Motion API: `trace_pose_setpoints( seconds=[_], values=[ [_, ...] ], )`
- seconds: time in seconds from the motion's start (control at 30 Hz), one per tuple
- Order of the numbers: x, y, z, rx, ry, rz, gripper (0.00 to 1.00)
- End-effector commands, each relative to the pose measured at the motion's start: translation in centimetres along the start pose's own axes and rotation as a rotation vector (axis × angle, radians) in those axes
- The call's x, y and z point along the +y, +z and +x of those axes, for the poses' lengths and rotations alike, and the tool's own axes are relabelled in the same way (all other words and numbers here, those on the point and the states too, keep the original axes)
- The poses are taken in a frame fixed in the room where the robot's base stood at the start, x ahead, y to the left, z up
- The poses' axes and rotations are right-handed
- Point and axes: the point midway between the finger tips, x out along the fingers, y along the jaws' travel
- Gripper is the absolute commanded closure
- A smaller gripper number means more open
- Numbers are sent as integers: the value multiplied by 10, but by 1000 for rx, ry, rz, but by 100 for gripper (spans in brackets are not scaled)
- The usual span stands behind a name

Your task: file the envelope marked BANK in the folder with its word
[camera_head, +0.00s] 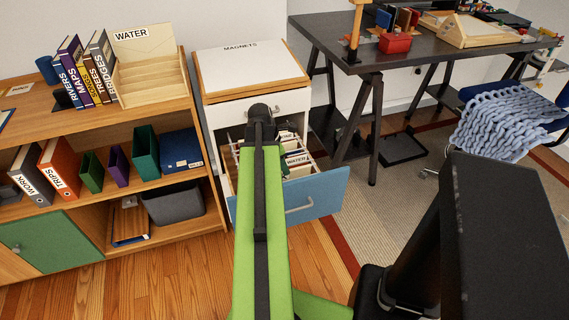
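An open drawer (318,196) with a blue front holds a row of upright folders (300,160) with white labels. One label seems to read WATER; the others are too small to read or hidden by my arm. No envelope marked BANK can be made out. A cream envelope marked WATER (133,38) stands in a wooden rack (150,88) on the shelf at left. My green arm reaches up the middle, and its dark end, by my gripper (261,118), is over the back of the drawer. The fingers are hidden, and so is anything they may hold.
The shelf (160,117) at left holds labelled books and binders. A black desk (440,65) stands at the back right, with a blue chair (510,125) beside it. Wooden floor (180,275) is clear at lower left.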

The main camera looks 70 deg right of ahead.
Motion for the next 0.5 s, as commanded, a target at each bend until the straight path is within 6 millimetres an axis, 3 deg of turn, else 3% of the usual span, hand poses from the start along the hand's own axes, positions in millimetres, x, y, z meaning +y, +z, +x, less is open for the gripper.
trace_pose_setpoints(
  seconds=[0.03,0.5],
  values=[
    [0,3,-18,0,0,-1,63],
    [0,3,-129,0,0,-2,63]
  ],
)
